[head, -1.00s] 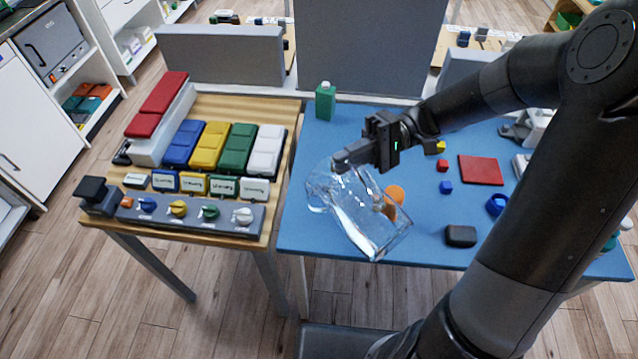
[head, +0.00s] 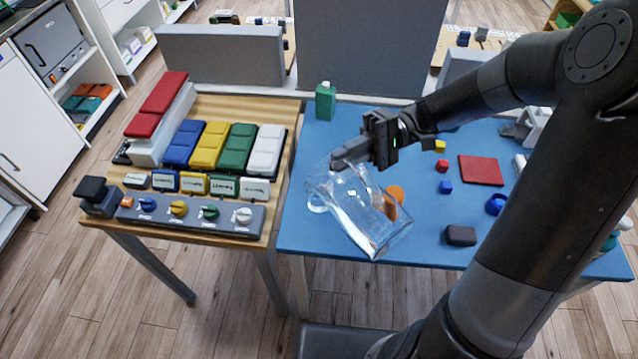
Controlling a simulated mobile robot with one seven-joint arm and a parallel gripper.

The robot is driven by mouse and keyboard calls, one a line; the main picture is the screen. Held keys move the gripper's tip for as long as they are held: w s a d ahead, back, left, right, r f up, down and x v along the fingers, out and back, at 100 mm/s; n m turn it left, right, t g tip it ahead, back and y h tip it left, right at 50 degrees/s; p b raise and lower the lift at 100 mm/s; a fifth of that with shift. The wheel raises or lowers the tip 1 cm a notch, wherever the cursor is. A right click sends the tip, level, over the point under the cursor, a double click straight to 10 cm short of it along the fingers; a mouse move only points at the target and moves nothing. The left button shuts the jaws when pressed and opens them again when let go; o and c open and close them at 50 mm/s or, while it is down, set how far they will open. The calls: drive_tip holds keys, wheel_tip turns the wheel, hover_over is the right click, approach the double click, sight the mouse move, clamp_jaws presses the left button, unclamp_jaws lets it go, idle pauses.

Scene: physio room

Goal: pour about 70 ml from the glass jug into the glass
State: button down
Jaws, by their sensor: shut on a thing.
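My gripper (head: 345,158) is shut on the glass jug (head: 372,222), near its upper end, above the blue table. The jug is clear and strongly tilted, with its long body slanting from upper left to lower right. A bright streak shows inside it, but I cannot tell the liquid level. A small clear rounded shape (head: 317,203) shows at the jug's left end. It may be the glass or part of the jug; the transparent outlines overlap, so I cannot tell. No stream of liquid can be made out.
The blue table (head: 300,232) carries an orange disc (head: 395,195) behind the jug, a dark block (head: 460,235), a red square (head: 481,170) and small coloured blocks. A green bottle (head: 325,101) stands at the back left. A wooden table (head: 285,108) with coloured pads adjoins at left.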

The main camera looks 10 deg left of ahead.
sight(375, 187)
drive_tip(key=s+d+n, duration=0.1)
drive_tip(key=s+d+f+n, duration=0.2)
drive_tip(key=s+d, duration=0.1)
drive_tip(key=shift+f+y, duration=0.15)
drive_tip(key=shift+y, duration=0.15)
drive_tip(key=shift+s+d+n, duration=0.35)
drive_tip(key=shift+s+n, duration=0.05)
drive_tip(key=shift+n, duration=0.3)
drive_tip(key=shift+g, duration=0.3)
idle(1.0)
